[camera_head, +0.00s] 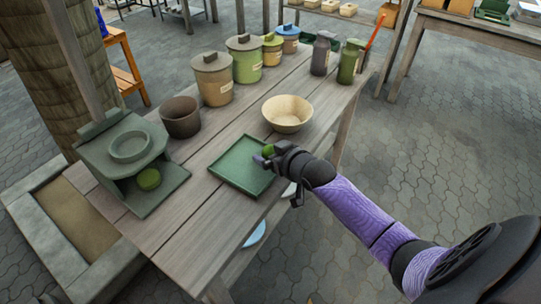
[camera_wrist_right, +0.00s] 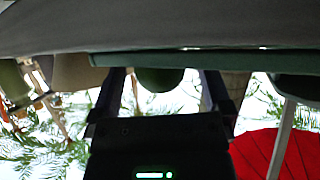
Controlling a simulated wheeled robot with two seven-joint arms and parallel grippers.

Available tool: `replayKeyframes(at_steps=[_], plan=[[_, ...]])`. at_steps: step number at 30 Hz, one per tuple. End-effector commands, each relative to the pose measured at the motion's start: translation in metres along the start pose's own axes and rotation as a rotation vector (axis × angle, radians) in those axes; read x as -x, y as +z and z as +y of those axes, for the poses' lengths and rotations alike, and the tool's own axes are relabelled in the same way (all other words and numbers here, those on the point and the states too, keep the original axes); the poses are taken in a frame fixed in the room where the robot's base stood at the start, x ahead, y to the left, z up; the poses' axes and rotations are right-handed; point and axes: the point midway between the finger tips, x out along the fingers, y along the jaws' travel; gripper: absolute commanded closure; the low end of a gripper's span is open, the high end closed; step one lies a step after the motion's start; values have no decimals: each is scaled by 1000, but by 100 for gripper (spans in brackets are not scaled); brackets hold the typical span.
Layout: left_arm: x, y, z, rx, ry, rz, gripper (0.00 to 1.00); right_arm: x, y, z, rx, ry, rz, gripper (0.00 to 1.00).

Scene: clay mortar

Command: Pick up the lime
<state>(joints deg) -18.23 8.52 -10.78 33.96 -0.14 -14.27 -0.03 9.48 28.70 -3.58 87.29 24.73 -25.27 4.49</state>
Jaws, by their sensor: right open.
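A green lime (camera_head: 268,150) rests at the right end of the square green tray (camera_head: 238,168) on the wooden table. My right gripper (camera_head: 264,158) is low over the tray beside the lime and partly covers it. In the right wrist view, which is upside down, the lime (camera_wrist_right: 160,80) sits between the two open fingers (camera_wrist_right: 163,92), with a gap on both sides. The tray's edge (camera_wrist_right: 190,53) crosses just above it there. A second round green thing (camera_head: 148,179) sits in the dark green stand at the left. My left gripper does not show.
A cream bowl (camera_head: 287,113) stands just behind the tray. The green stand (camera_head: 130,150) is at the left. Bare planks lie in front of the tray.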

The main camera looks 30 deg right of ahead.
Motion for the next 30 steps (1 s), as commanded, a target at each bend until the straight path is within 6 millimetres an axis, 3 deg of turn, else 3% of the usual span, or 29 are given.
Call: replayKeyframes(at_steps=[1, 12, 14, 20, 30], plan=[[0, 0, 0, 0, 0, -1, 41, 0, 0, 0, 0, 0, 0, 6], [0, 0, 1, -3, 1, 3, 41, 0, 0, 0, 0, 0, 0, 85], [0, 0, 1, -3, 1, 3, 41, 0, 0, 0, 0, 0, 0, 95], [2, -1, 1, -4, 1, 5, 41, 2, -2, 0, 0, 0, 1, 95], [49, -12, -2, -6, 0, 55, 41, 38, -78, 0, 1, -1, 5, 95]])
